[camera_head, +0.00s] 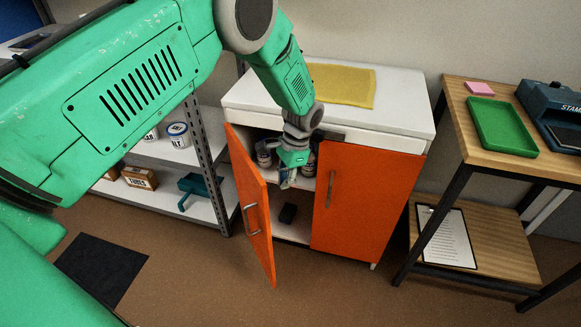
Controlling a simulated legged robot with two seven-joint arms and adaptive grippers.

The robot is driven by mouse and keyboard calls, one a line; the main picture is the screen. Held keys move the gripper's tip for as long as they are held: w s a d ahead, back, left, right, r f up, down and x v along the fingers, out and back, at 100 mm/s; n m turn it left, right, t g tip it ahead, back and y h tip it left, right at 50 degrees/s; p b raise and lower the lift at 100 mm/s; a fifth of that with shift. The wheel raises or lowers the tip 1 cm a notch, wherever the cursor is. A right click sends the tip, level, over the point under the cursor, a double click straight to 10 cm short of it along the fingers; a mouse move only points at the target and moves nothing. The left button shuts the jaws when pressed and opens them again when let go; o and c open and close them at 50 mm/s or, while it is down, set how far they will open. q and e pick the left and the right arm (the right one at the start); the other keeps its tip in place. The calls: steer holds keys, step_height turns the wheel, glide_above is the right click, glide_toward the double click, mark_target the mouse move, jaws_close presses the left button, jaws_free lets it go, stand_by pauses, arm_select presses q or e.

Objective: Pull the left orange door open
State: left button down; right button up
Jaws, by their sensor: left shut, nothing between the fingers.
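The left orange door (251,205) of the white cabinet (389,95) stands swung outward, with its metal handle (251,219) on its outer face. The right orange door (366,196) is closed and has an upright metal handle (330,189). My left gripper (288,181) is shut and empty. It hangs in front of the cabinet opening, to the right of the open door and apart from its handle. Inside, jars (265,155) and a small dark object (288,213) show. My left arm hides part of the opening's top. My right gripper is not in view.
A yellow cloth (342,85) lies on the cabinet top. A wooden table (459,94) with a green tray (503,126) stands at the right. Metal shelving (150,151) with cans and boxes stands at the left. A dark mat (100,270) lies on the floor.

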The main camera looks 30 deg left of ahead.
arm_select(q)
steer(key=s, duration=0.1)
steer(key=s+a, duration=0.2)
steer(key=shift+s+r, duration=0.15)
steer(key=shift+r, duration=0.1)
steer(key=shift+d, duration=0.1)
